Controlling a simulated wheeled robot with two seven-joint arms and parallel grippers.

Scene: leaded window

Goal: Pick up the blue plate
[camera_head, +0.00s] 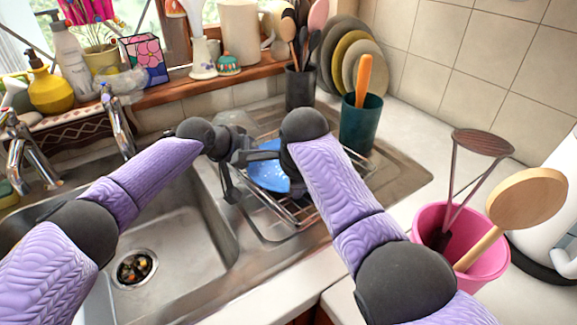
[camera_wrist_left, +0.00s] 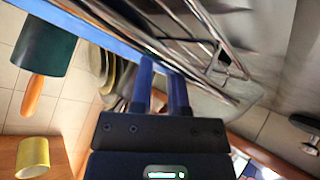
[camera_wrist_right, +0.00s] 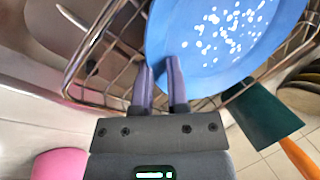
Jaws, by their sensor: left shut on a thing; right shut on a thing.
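The blue plate (camera_head: 267,172) with white speckles is at the wire dish rack (camera_head: 300,212), partly hidden by my arms. It fills the top of the right wrist view (camera_wrist_right: 225,45), and its edge runs across the left wrist view (camera_wrist_left: 85,27). My left gripper (camera_head: 246,158) is shut on the plate's rim from the left; its fingers (camera_wrist_left: 162,75) meet the edge. My right gripper is shut on the rim at another spot; its fingers (camera_wrist_right: 160,75) meet the plate. In the head view its tips are largely hidden behind my right wrist. I cannot tell whether the plate touches the rack.
A dark green cup (camera_head: 360,122) with an orange-handled tool stands right behind the rack. Stacked plates (camera_head: 345,55) lean at the back wall. A pink pot (camera_head: 462,245) holds utensils at the right. The empty sink basin (camera_head: 175,235) lies at the left, with taps (camera_head: 115,115) behind.

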